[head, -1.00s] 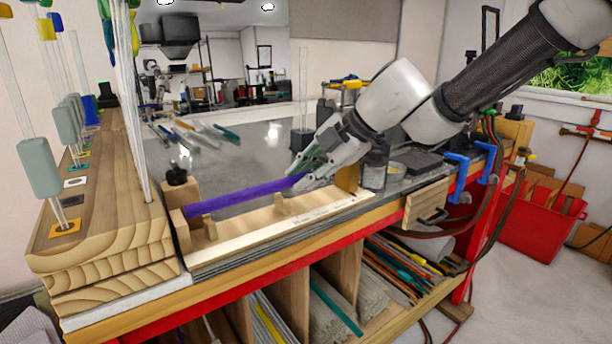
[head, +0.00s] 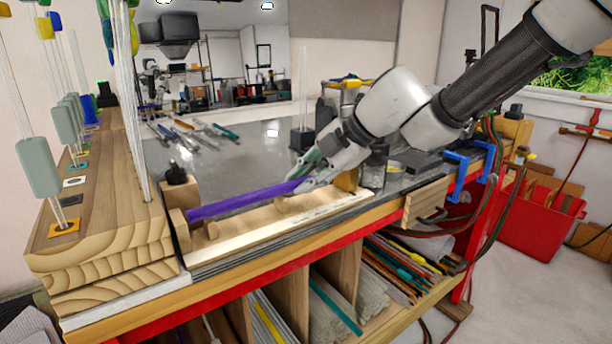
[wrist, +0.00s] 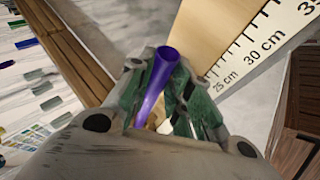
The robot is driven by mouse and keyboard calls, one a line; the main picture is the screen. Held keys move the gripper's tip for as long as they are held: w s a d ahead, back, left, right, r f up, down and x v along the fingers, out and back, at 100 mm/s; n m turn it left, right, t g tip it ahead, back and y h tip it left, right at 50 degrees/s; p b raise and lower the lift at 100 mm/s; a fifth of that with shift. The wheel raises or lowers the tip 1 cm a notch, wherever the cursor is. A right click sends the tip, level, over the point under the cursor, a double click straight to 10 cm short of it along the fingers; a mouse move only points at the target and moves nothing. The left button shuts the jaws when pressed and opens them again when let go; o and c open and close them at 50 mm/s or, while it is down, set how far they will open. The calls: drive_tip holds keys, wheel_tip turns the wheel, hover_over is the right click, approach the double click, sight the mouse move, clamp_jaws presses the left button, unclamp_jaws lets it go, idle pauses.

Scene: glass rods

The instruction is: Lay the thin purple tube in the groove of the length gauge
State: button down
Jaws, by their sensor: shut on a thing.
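The thin purple tube (head: 243,201) is held near its right end by my gripper (head: 304,181). In the head view it runs left from the fingers above the length gauge (head: 300,219), a pale wooden board with small wooden supports and a printed scale. Its left end is close to the gauge's left end block (head: 179,222); I cannot tell if it touches. In the wrist view the tube (wrist: 157,80) sits between the two green-padded fingers (wrist: 163,106), with the gauge scale (wrist: 258,48) to its right. The part of the gauge behind my fingers is hidden.
A thick wooden rack (head: 110,210) with upright capped rods stands at the left. Several coloured rods (head: 190,133) lie on the grey bench top (head: 262,150) behind. A dark holder (head: 302,141) with an upright clear rod stands beyond my gripper. Blue clamps (head: 466,168) are at the right.

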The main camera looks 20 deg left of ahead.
drive_tip(key=shift+f, duration=0.45)
idle(0.4)
drive_tip(key=c, duration=1.2)
unclamp_jaws()
drive_tip(key=shift+c, duration=0.2)
